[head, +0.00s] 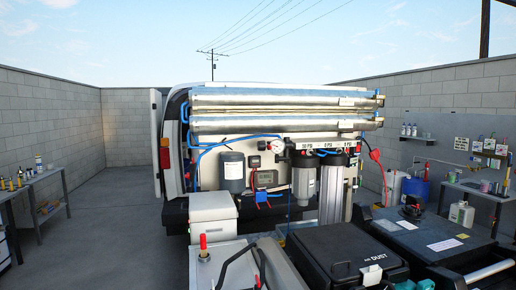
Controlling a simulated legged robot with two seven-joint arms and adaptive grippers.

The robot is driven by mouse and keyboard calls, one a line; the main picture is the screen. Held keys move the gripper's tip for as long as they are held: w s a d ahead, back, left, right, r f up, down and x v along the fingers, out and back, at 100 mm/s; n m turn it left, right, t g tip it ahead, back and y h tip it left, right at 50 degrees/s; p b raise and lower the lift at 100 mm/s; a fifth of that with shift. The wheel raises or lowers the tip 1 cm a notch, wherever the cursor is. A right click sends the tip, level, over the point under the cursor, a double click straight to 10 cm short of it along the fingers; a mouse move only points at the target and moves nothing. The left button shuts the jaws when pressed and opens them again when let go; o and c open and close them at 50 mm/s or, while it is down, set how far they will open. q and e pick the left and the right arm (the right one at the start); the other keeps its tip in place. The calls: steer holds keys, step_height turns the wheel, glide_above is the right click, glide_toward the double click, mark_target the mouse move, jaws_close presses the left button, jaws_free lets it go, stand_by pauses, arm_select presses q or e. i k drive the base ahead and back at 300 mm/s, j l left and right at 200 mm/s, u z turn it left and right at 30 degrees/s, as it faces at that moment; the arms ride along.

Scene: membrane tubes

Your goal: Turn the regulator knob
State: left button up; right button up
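A round white pressure gauge (278,146) sits on the panel at the van's open rear, left of a strip of PSI labels (318,145). The regulator knob is too small to pick out with certainty near the gauge. Two long silver membrane tubes (280,98) lie one above the other across the top of the panel. Two filter housings (303,178) hang below the labels. A blue hose (225,143) runs from the left to near the gauge. Neither of my grippers can be made out in the head view.
A light box (212,206) and a metal unit with a red handle (203,243) stand before the van. A black case (335,246) and a dark cart (425,236) fill the right foreground. Open pavement (95,225) lies left, beside a workbench (45,178).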

mark_target(260, 144)
steer(key=u, duration=1.6)
steer(key=i+j+u, duration=0.3)
steer(key=u, duration=0.15)
steer(key=i+j+u, duration=0.15)
steer(key=i+u, duration=0.3)
steer(key=i+l+z, duration=0.45)
steer(key=i+z, duration=0.95)
steer(key=i+j+z, duration=0.2)
steer(key=i+z, duration=0.45)
steer(key=i, duration=0.95)
steer(key=i+j+z, duration=0.15)
steer(key=i, duration=1)
steer(key=i+l+z, duration=0.1)
steer(key=i+z, duration=0.7)
steer(key=i+j+z, duration=0.2)
steer(key=z, duration=0.2)
steer(key=i+j+z, duration=0.4)
steer(key=l+z, duration=0.1)
steer(key=z, duration=2.35)
